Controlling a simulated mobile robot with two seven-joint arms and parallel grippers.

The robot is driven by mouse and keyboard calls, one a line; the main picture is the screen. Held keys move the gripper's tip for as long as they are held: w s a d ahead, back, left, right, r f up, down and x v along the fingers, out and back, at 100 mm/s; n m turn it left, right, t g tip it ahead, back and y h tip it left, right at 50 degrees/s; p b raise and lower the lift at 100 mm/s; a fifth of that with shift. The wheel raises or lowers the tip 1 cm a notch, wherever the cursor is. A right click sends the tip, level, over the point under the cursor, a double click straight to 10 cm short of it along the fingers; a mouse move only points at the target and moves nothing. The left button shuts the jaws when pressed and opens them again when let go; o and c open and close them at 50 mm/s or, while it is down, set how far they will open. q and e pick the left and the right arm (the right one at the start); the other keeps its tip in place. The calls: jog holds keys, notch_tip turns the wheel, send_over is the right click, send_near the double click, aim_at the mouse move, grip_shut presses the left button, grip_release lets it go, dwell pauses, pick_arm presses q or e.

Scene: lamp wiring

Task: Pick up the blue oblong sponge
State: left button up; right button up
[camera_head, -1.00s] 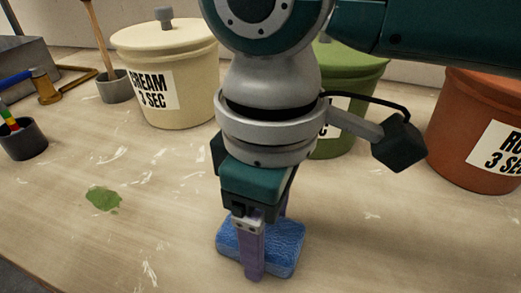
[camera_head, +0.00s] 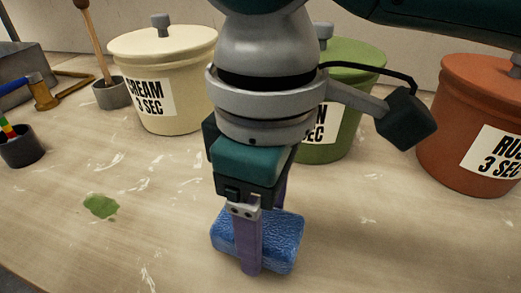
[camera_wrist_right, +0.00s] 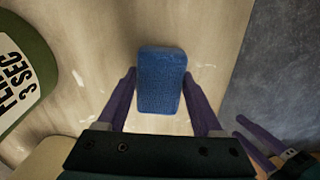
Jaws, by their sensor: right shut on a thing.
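The blue oblong sponge (camera_head: 285,240) is at the front middle of the table in the head view. My right gripper (camera_head: 262,262) points down and is shut on it, one purple finger on each long side. The near finger hides part of the sponge. In the right wrist view, the sponge (camera_wrist_right: 160,80) lies between the two fingers (camera_wrist_right: 160,105). A gap under the sponge is hard to make out. Another pair of purple fingers, which looks like my left gripper (camera_wrist_right: 262,143), shows at the lower right of the wrist view; its opening is unclear.
Lidded cream (camera_head: 170,65), green (camera_head: 345,75) and rust-red (camera_head: 465,110) pots stand behind the gripper. A dark cup (camera_head: 22,148) and a hammer (camera_head: 45,95) are at the left. A green paint blot (camera_head: 100,206) marks the table (camera_head: 150,220). The front left is clear.

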aim_at(264, 224)
notch_tip(264, 224, up, 18)
jog(key=p, duration=0.2)
jog(key=shift+f, duration=0.15)
